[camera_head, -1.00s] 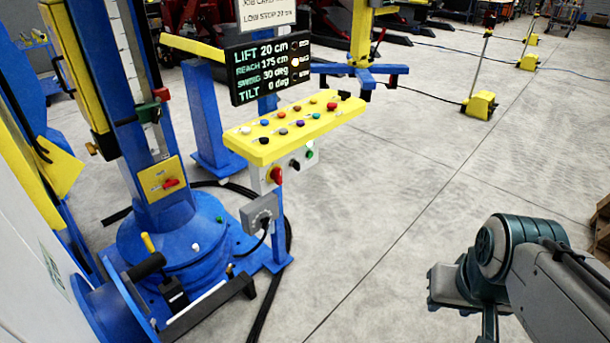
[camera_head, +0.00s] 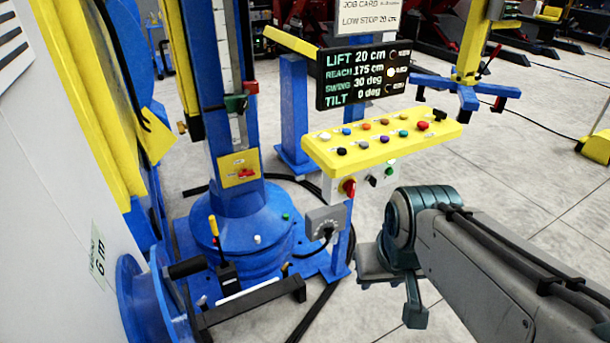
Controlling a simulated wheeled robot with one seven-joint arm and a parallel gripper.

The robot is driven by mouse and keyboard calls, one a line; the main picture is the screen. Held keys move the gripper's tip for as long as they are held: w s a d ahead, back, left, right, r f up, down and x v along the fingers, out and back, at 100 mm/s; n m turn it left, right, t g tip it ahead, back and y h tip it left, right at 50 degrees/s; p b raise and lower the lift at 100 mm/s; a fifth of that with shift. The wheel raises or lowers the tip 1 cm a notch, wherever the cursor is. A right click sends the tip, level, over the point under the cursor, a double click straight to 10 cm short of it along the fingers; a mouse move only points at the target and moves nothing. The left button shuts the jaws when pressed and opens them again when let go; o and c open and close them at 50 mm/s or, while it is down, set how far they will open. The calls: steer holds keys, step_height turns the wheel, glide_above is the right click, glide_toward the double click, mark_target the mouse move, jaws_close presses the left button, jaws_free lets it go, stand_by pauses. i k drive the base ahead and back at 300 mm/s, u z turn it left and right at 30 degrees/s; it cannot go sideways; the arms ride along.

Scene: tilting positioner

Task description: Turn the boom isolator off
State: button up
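A yellow plate (camera_head: 239,169) with a red handle (camera_head: 246,173) is on the blue column. The handle lies about level. I cannot read a label to tell which is the boom isolator. My gripper (camera_head: 394,289) hangs at the end of my arm, right of and below the console, apart from both switches.
A display (camera_head: 362,74) above the console reads lift 20 cm, reach 175 cm, swing 30 deg, tilt 0 deg. A grey socket box (camera_head: 326,222) with a cable stands below. A black frame (camera_head: 247,300) is in front of the column base.

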mark_target(349, 186)
steer(key=u, duration=0.1)
steer(key=i, duration=1.15)
steer(key=z, duration=0.5)
